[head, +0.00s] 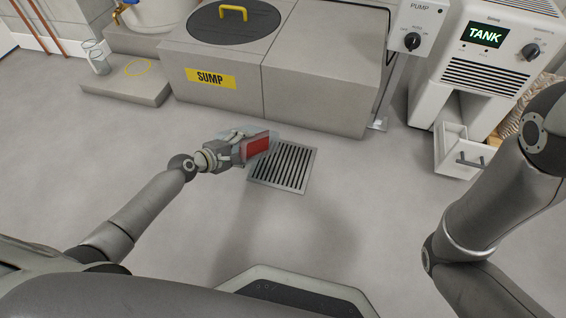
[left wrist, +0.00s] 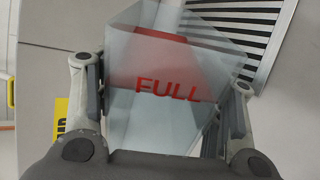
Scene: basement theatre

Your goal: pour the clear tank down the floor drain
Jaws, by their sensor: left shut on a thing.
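My left gripper (head: 245,144) is shut on the clear tank (left wrist: 155,110), with a finger on each side of it in the left wrist view. The tank is a see-through, bluish box with the red word FULL and a red patch. In the head view, the tank's red part (head: 257,145) shows beside the gripper, over the upper left edge of the floor drain (head: 285,168). The drain's slotted grate also shows in the left wrist view (left wrist: 245,28), beyond the tank. I cannot tell the water level or whether water is flowing. My right gripper is out of view.
The concrete sump block (head: 225,75) stands behind the drain. A white TANK machine (head: 484,60) with an open drawer (head: 465,152) is at the right, near my right arm. A glass jar (head: 97,58) stands on a low slab at the left. Floor around the drain is clear.

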